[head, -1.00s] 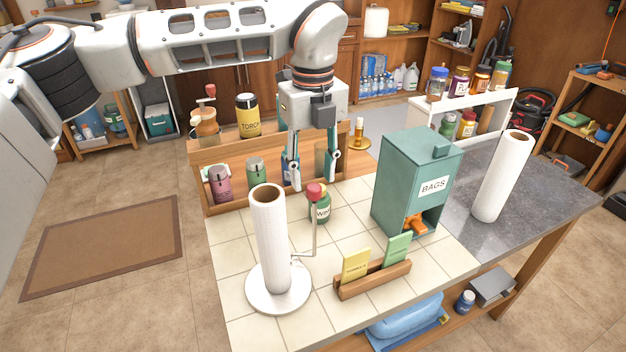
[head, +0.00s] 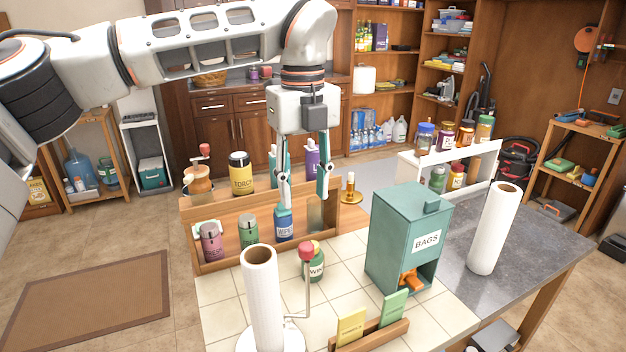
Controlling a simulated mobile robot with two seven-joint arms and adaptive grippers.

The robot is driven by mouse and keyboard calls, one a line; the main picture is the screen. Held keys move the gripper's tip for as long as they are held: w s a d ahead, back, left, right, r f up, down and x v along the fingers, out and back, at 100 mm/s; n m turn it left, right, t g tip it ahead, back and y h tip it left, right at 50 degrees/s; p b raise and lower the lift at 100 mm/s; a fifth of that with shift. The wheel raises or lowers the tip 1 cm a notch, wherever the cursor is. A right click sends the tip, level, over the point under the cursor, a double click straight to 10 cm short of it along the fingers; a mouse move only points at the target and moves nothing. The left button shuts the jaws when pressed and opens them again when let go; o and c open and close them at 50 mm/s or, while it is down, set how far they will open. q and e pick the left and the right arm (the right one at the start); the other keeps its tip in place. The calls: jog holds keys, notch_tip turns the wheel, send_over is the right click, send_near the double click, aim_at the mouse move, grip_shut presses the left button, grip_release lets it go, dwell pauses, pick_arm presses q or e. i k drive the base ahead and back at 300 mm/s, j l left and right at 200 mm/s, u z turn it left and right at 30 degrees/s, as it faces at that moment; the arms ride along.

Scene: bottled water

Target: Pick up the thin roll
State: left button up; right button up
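One roll (head: 263,300) stands upright on a white holder (head: 294,340) with a red-knobbed side arm, at the front of the tiled counter. The other roll (head: 494,228) stands, leaning slightly in the picture, on the grey countertop at the right, beyond the teal bags box. Both look similarly slender. My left gripper (head: 303,198) points down with its fingers apart and nothing between them. It appears in front of the wooden rack, behind the holder roll and away from both rolls. My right gripper is not in view.
The teal bags box (head: 405,242) stands between the two rolls. The wooden rack (head: 215,262) holds several bottles behind the holder. A green bottle (head: 314,268) is near the red knob. A packet stand (head: 385,336) is in front. A white shelf (head: 470,172) with jars stands behind.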

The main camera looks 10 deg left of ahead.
aim_at(258, 262)
jog(key=k, duration=1)
